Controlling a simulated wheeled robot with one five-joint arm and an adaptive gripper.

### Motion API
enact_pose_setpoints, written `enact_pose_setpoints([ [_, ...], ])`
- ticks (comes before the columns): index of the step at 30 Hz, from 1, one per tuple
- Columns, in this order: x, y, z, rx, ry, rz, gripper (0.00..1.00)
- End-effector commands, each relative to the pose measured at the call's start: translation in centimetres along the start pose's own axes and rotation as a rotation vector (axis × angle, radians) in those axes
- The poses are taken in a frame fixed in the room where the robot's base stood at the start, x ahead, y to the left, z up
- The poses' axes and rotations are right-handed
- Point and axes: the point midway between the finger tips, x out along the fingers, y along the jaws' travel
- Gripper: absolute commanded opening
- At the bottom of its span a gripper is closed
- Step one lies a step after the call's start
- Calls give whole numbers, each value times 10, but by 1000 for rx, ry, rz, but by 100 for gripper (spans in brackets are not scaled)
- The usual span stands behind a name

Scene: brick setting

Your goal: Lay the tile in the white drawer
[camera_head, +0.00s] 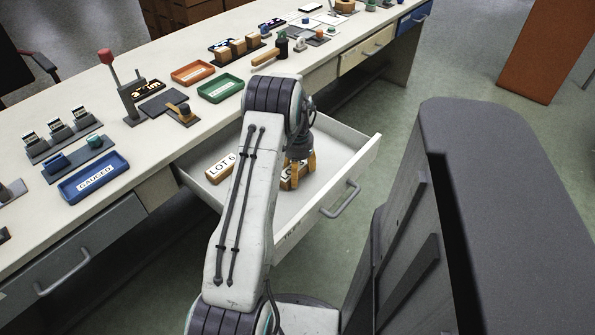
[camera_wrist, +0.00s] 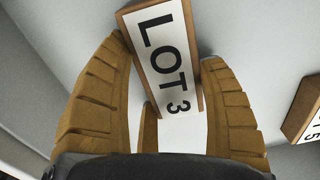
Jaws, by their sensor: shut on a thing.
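The white drawer (camera_head: 309,220) is pulled out from under the bench, in the middle of the head view. My gripper (camera_head: 298,163) points down inside it, shut on a wooden tile (camera_head: 290,183) low over the drawer floor; I cannot tell whether the tile touches it. In the wrist view, the tile (camera_wrist: 166,62) has a white face reading "LOT 3" and sits slanted between the yellow-brown fingers. A second labelled tile (camera_head: 220,169) lies in the drawer to the left. It shows partly at the right edge of the wrist view (camera_wrist: 304,112).
The bench top holds a blue tray (camera_head: 88,180), a green tray (camera_head: 220,88), an orange tray (camera_head: 193,73) and a red-knobbed lever (camera_head: 106,57). A grey cabinet-like body (camera_head: 490,180) stands right of the drawer. Drawer floor around the tiles is bare.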

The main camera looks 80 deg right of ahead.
Motion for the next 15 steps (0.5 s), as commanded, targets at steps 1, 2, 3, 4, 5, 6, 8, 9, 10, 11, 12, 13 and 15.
enact_pose_setpoints([
  [1,0,0,0,0,1,0,31],
  [2,0,0,0,0,0,0,31],
  [3,0,0,0,0,0,0,31],
  [4,1,0,0,0,0,0,31],
  [5,2,0,0,0,0,0,31],
  [6,3,0,0,0,0,0,31],
  [8,3,0,0,0,0,0,72],
  [9,3,0,0,0,0,0,75],
  [10,3,0,0,0,0,0,78],
  [11,3,0,0,0,0,0,81],
  [12,2,0,0,0,0,0,84],
  [13,2,0,0,0,0,0,87],
  [15,2,0,0,0,0,0,93],
])
